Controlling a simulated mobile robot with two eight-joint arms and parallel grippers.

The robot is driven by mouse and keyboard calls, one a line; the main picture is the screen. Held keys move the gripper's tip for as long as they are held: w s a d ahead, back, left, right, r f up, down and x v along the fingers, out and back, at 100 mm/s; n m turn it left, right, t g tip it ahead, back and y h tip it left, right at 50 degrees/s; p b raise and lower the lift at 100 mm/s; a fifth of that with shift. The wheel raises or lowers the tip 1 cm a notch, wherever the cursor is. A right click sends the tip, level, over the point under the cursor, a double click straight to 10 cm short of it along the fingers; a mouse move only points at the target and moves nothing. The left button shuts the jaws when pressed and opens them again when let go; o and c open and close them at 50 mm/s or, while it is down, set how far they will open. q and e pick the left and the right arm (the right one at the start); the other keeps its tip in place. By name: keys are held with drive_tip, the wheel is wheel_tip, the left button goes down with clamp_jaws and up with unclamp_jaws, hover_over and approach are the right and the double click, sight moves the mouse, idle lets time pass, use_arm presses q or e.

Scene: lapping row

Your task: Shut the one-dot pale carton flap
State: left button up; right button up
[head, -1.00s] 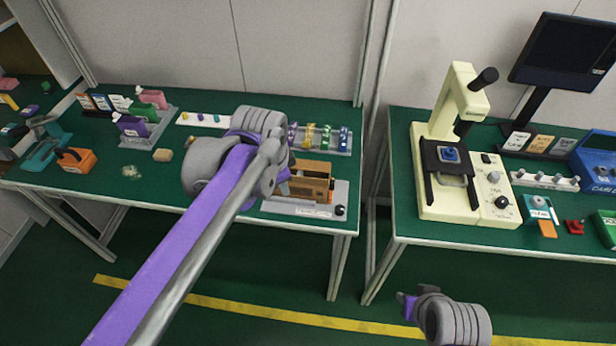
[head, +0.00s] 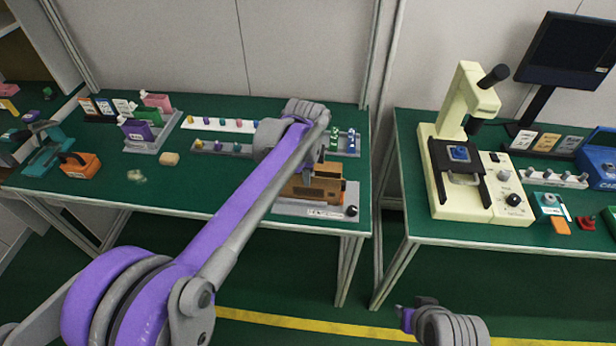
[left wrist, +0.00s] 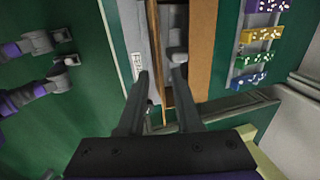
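A tan-brown carton (head: 304,190) stands on a pale grey base with a black knob, at the front right of the left bench. In the left wrist view its tan side (left wrist: 203,40), dark open slot and a thin brown upright edge (left wrist: 154,45), perhaps a flap, show. I cannot make out dots on it. My left gripper (left wrist: 158,88) is open above the carton, with its fingers on either side of the thin edge; contact is unclear. The head view shows it from behind the forearm (head: 318,165). My right gripper (head: 405,314) is low at the bottom, away from the benches; its fingers are unclear.
Purple, green and pink containers and an orange box (head: 80,165) are at left. A cream microscope (head: 465,140) stands on the right bench, across a gap.

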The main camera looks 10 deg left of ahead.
use_arm(q)
drive_tip(key=shift+x, duration=1)
clamp_jaws()
idle(0.8)
